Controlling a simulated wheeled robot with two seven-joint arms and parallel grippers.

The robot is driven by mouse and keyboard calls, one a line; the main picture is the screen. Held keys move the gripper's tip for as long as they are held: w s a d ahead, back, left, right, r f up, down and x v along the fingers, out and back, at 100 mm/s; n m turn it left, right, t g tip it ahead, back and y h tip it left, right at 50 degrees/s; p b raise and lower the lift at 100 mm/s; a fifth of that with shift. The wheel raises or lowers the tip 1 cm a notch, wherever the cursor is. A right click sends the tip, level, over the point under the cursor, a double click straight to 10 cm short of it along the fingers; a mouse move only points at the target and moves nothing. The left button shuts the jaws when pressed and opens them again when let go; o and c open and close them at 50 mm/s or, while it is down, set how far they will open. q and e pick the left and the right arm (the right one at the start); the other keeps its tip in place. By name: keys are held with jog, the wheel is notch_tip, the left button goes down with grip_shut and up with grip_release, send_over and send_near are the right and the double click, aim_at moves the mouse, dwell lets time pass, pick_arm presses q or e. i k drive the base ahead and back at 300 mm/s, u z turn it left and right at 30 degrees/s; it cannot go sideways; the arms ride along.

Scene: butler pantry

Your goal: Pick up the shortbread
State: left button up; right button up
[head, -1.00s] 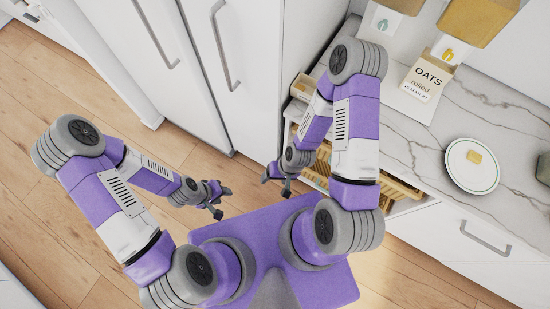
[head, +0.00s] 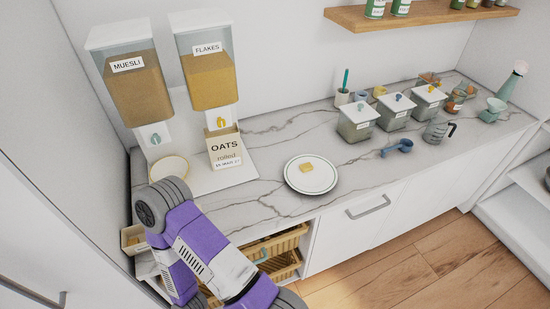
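A small golden square piece, which looks like the shortbread (head: 306,167), lies on a white round plate with a thin green rim (head: 311,186). The plate sits on the marble counter, left of its middle. One of my arms, purple and grey, rises at the lower left in front of the counter, well apart from the plate. Neither gripper shows in the head view.
Two cereal dispensers (head: 133,88) (head: 209,80) and an oats box (head: 224,148) stand at the back left, near another bowl or plate (head: 169,169). Wicker baskets (head: 278,244) sit below the counter.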

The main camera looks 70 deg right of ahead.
aim_at(305, 167)
jog(key=u, duration=0.2)
jog(key=k, duration=1.15)
jog(key=z, duration=0.5)
